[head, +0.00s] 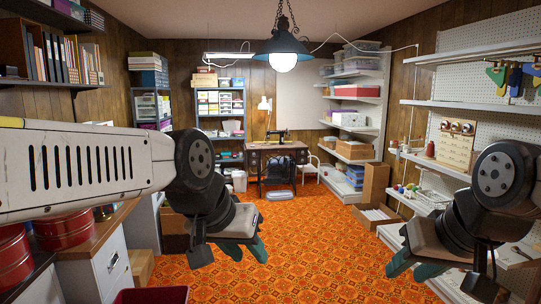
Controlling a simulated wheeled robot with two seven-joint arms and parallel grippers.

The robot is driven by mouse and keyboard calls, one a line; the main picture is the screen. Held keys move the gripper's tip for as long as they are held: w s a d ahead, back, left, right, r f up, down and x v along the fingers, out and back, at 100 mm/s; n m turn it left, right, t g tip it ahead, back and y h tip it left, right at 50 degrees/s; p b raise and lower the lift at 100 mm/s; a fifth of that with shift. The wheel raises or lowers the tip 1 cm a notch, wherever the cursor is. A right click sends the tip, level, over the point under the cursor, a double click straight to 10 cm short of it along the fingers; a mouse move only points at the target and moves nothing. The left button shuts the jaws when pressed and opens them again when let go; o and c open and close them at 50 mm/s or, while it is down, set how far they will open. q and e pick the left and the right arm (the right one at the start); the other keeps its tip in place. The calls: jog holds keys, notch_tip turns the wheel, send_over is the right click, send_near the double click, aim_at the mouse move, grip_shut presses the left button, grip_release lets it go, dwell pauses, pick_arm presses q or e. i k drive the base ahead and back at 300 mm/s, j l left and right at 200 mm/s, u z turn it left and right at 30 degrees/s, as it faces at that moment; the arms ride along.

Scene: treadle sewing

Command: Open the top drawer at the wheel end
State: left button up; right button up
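The treadle sewing table (264,150) stands at the far end of the room, with a dark sewing machine (279,136) on its wooden top. Its drawer fronts are small and dark at this distance; I cannot make out the drawer at the wheel end or its handle. My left gripper (245,250) hangs in the near foreground, left of centre, with its teal fingers apart and nothing between them. My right gripper (413,268) is in the near right foreground, also with its teal fingers apart and empty. Both are far from the table.
The orange patterned floor (310,250) is clear down the middle. A white chair or stool (309,171) stands right of the table. A cardboard box (375,182) and loaded shelves line the right. Cabinets with red tins (62,230) line the left. A lamp (283,50) hangs overhead.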

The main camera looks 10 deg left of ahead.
aim_at(301, 152)
jog(key=u, duration=0.15)
jog(key=i+u, duration=0.2)
jog(key=i, duration=6.5)
jog(key=i+z, duration=0.1)
jog(key=i, duration=0.55)
jog(key=i+j+z, duration=0.1)
jog(key=i, duration=0.55)
jog(key=i+j+z, duration=0.15)
jog(key=i, duration=0.5)
